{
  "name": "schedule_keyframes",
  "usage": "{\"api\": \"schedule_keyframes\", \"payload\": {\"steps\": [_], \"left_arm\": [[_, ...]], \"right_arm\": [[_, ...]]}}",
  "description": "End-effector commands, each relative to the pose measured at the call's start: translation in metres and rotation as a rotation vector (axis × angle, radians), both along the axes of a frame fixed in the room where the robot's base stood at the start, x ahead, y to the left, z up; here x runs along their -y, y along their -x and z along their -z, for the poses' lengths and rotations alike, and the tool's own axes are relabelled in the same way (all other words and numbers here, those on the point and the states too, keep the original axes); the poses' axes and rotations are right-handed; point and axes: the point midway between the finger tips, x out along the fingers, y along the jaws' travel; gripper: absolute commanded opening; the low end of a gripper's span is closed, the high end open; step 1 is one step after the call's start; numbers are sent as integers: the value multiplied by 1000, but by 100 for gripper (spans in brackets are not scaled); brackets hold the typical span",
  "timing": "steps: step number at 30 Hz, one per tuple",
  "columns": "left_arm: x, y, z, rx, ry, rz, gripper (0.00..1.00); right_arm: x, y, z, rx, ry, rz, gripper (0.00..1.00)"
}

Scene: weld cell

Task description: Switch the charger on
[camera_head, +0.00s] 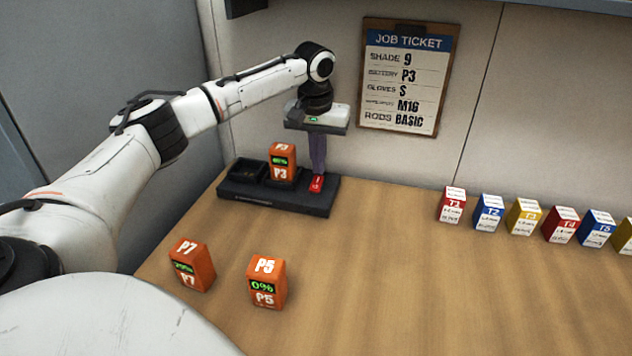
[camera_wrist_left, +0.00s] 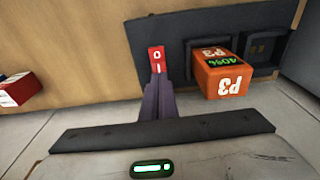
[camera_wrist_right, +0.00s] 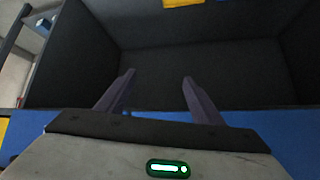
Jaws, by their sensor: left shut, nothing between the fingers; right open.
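The black charger (camera_head: 275,205) stands at the back left of the table against the wall. An orange P3 battery (camera_head: 282,163) sits upright in one of its bays, its green display lit; the bay to its left is empty. The red rocker switch (camera_head: 317,183), marked O and I, is on the charger's right end; it also shows in the left wrist view (camera_wrist_left: 156,58). My left gripper (camera_wrist_left: 158,77) is shut and empty, pointing down, its fingertips at the switch's I end. I cannot tell whether they touch. My right gripper (camera_wrist_right: 157,80) is open and empty, in front of a dark bin.
Orange batteries P7 (camera_head: 191,265) and P5 (camera_head: 266,282) stand on the table in front of the charger. Several coloured boxes (camera_head: 488,212) line the right side. A job ticket (camera_head: 407,75) hangs on the wall. The table's middle is clear. The dark bin (camera_wrist_right: 205,75) fills the right wrist view.

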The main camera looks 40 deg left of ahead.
Motion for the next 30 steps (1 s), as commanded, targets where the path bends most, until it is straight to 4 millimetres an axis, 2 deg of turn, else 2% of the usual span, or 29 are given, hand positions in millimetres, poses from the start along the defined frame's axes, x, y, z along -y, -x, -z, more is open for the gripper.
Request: {"api": "schedule_keyframes", "payload": {"steps": [30], "left_arm": [[0, 0, 8, 0, 0, 0, 0]], "right_arm": [[0, 0, 1, -1, 0, 0, 61]]}}
